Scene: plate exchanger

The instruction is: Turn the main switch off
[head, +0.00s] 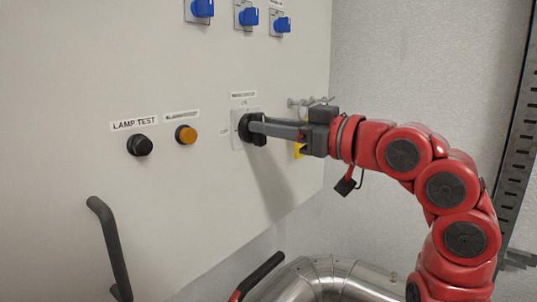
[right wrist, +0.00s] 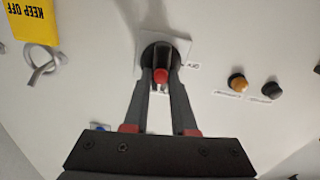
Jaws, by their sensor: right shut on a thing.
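The main switch (head: 244,127) is a black rotary knob on a pale square plate, mounted on the white panel under a small label. My right gripper (head: 262,128) reaches it from the right, with its fingers at the knob. In the right wrist view the switch (right wrist: 158,52) sits between the two fingertips of the right gripper (right wrist: 161,78), which is shut on its handle. A red spot shows on the handle between the fingers. The fingers hide part of the knob, and I cannot read its exact setting. My left gripper is not in view.
A black lamp test button (head: 139,145) and an orange button (head: 186,134) sit left of the switch. Several blue switches (head: 248,17) are above. A yellow "keep off" tag (right wrist: 33,20) hangs close by. A black handle (head: 110,245) and a silver pipe (head: 330,280) are below.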

